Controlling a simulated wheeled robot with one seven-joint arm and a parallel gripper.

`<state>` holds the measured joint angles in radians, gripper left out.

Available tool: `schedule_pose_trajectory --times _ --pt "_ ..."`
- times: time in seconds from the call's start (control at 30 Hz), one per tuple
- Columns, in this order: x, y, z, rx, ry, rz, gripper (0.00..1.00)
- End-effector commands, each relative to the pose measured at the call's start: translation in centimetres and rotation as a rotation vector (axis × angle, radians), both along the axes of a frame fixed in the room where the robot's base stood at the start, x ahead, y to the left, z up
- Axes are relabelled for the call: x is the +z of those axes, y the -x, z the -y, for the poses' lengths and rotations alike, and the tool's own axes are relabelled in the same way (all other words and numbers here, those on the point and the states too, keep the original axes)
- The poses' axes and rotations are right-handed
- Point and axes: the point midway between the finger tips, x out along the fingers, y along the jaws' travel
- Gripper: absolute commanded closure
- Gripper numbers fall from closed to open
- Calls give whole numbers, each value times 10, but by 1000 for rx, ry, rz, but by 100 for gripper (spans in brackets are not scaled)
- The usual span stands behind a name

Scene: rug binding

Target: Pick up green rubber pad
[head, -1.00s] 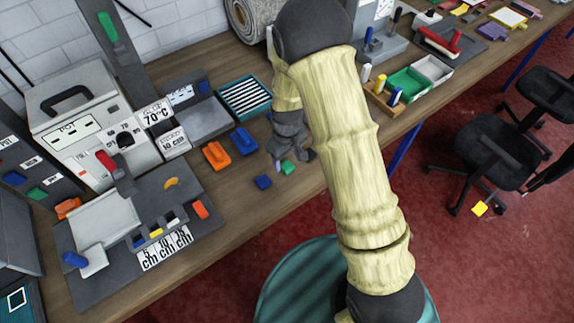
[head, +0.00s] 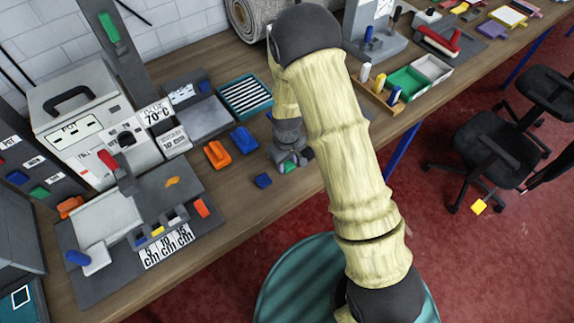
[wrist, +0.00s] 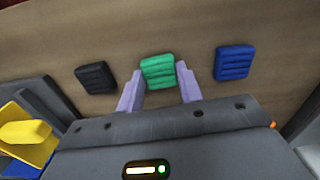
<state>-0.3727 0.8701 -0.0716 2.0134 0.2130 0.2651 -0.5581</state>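The green rubber pad (wrist: 158,71) is a small ribbed block lying on the wooden table. In the wrist view it sits between and slightly beyond the two pale purple fingertips of my gripper (wrist: 160,87). The fingers are apart, with a finger on each side of the pad's near end. I cannot tell whether they touch it. In the head view my gripper (head: 292,162) is low over the table, and the green pad (head: 289,168) is partly hidden by it.
A ribbed blue pad (wrist: 234,62) lies to the right of the green pad in the wrist view, and a black pad (wrist: 95,77) to the left. Orange (head: 217,154) and blue (head: 243,139) blocks lie nearby. The table's front edge is close.

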Motion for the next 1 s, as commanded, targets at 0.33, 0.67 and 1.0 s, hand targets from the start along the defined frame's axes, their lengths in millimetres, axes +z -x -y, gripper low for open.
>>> schedule_pose_trajectory --times 0.33,0.67,1.0 --pt "1 0 0 0 1 1 86" --pt "28 -1 0 1 -1 4 86" --pt "86 -1 0 1 -1 4 86"
